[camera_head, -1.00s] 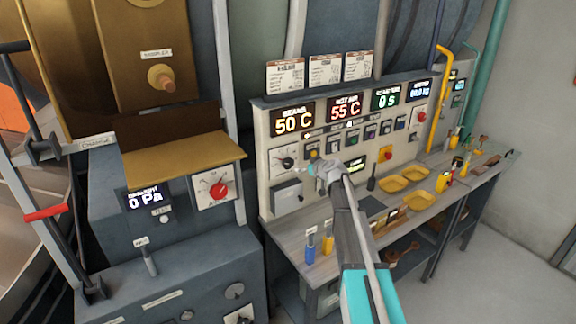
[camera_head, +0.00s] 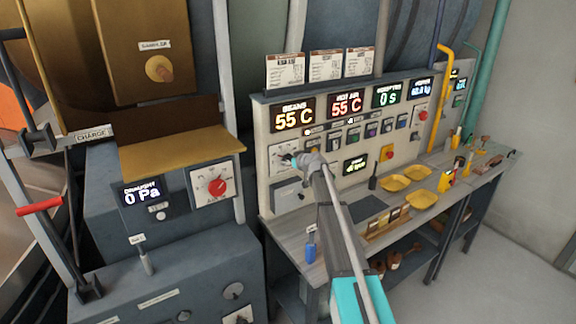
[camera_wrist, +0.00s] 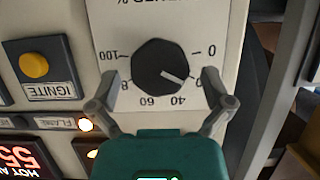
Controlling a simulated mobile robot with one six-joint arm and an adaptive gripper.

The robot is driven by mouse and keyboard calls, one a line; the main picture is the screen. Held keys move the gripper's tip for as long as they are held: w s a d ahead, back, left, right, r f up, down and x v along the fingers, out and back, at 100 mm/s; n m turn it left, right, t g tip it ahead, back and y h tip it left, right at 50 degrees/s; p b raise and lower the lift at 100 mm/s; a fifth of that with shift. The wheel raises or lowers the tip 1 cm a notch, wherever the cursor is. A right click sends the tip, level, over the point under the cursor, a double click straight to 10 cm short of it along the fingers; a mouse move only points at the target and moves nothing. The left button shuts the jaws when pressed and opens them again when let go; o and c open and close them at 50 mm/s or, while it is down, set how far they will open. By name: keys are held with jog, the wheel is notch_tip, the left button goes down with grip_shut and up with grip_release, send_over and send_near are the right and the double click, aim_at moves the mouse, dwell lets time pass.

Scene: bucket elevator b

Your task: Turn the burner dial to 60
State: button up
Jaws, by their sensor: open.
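The burner dial (camera_wrist: 158,62) is a round black knob on a white plate, seen upside down in the wrist view. Its white pointer line points to the lower right, between the partly covered 20 and the 40. The 60 mark (camera_wrist: 148,101) is below the knob. My gripper (camera_wrist: 159,77) is open, one finger on each side of the dial's lower half. I cannot tell whether the fingers touch it. In the head view my gripper (camera_head: 296,160) is at the dial's plate (camera_head: 279,151) and hides most of the knob.
A yellow IGNITE button (camera_wrist: 33,65) and a lit lamp (camera_wrist: 85,125) are beside the dial. The BEANS display (camera_head: 293,115) and HOT AIR display (camera_head: 345,104) both read 55 C. A bench (camera_head: 290,232) with yellow trays (camera_head: 395,183) lies below the panel.

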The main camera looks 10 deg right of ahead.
jog(key=shift+x, duration=1.1)
jog(key=c, duration=1)
